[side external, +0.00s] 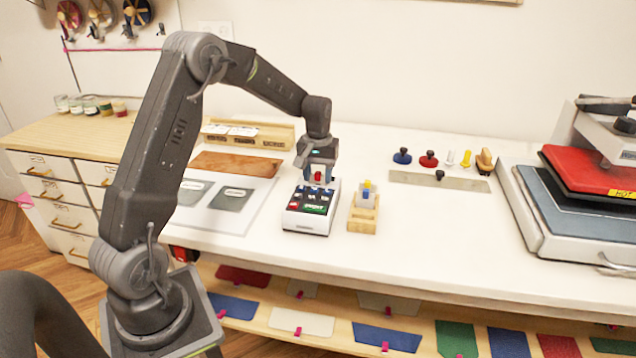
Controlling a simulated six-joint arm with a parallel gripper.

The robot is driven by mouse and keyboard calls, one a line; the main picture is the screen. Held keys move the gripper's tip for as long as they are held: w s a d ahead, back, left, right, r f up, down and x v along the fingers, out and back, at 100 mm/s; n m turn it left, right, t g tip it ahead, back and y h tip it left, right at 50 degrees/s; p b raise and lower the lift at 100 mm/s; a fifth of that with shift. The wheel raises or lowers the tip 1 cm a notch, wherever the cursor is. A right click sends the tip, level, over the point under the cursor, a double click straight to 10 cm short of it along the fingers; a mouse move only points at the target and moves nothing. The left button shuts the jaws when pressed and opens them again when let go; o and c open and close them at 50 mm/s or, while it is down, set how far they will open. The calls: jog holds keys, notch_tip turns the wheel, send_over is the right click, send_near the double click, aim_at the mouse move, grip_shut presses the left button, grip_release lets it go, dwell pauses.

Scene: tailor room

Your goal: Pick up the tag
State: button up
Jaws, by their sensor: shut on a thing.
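My gripper (319,178) points down just above the back part of a small white device with a dark top panel (311,212). It is shut on a small red piece (318,176) that shows between its fingers. The red piece is too small for me to tell for certain that it is the tag. I cannot tell whether it touches the device. The fingers hide part of the red piece and the back of the panel.
A wooden holder (363,216) with a clear, blue and yellow item stands close right of the device. Several small coloured tools stand behind a ruler (440,181). A heat press (575,205) fills the right side. Grey templates (212,196) lie left. The front right of the table is clear.

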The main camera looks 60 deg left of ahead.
notch_tip(320, 180, up, 4)
jog(key=shift+r, duration=0.15)
jog(key=s+a+r, duration=0.6)
jog(key=s+a, duration=0.1)
jog(key=s, duration=0.2)
send_near(365, 197)
notch_tip(365, 197, down, 2)
jog(key=s+d, duration=0.2)
jog(key=d, duration=0.1)
jog(key=shift+s+a+f, duration=0.1)
jog(key=shift+a+f, duration=0.05)
jog(key=shift+f, duration=0.65)
jog(key=shift+a+f, duration=0.15)
jog(key=shift+f, duration=0.6)
jog(key=shift+f, duration=0.2)
jog(key=shift+f, duration=1.1)
jog(key=shift+f, duration=0.25)
